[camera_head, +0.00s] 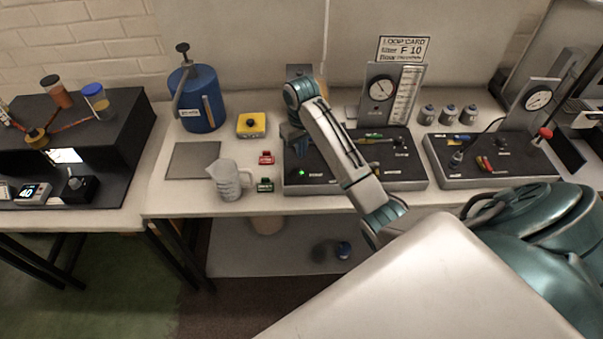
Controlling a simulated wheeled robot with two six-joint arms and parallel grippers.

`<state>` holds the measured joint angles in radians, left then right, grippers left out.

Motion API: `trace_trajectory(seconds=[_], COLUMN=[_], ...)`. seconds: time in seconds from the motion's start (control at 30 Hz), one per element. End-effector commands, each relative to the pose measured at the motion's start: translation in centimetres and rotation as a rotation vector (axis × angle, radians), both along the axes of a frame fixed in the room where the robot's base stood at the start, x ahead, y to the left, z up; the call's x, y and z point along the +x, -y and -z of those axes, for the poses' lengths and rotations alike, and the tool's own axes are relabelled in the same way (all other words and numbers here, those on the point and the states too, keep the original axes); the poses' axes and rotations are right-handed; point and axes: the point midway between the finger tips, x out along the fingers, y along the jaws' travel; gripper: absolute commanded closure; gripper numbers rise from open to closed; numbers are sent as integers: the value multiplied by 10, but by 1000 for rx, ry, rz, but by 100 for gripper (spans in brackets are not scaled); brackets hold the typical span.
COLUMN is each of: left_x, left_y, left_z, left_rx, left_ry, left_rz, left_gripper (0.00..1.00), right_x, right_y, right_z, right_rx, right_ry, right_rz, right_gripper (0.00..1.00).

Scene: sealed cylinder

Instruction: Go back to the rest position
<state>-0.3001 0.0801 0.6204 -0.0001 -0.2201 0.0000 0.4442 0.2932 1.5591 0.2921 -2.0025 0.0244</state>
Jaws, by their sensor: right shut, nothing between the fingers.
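My right arm (340,140) comes in from the lower right and reaches over the middle of the bench. Its gripper (296,143) points down at the left part of the middle black panel (405,185). It is shut and holds nothing. The gripper hides part of the panel, and I cannot tell whether it touches it. A green light (302,172) shows on the panel just below the gripper. My left gripper is not in view.
A blue cylinder (200,112), a yellow box (251,125), a clear jug (229,181) and small red (266,157) and green (265,185) blocks stand left of the gripper. A gauge stand (380,92) rises behind the panel. Another panel (510,170) lies right.

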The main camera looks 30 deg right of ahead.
Motion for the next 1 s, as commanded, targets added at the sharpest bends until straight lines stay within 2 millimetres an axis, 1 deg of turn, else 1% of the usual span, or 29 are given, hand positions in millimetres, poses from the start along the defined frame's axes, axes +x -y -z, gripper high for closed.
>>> trace_trajectory(seconds=[0.1,0.53,0.67,0.77,0.83,0.87,0.9,0.97,1.0], left_x=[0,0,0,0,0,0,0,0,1], left_y=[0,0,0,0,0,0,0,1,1], left_z=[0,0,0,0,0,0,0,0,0], left_rx=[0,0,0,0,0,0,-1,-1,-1], left_ry=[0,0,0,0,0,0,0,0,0], left_rz=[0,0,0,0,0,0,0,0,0], left_gripper=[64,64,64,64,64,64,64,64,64], right_x=[0,0,-7,-25,-46,-57,-72,-96,-112], right_y=[0,0,-2,-10,-19,-24,-29,-38,-44], right_z=[-3,-2,4,19,35,41,50,60,66], right_rx=[0,0,-4,-15,-26,-31,-38,-47,-51], right_ry=[-1,-1,1,15,32,43,56,80,96], right_rz=[0,1,-4,-17,-32,-39,-48,-61,-69], right_gripper=[100,100,100,100,100,100,100,100,100])
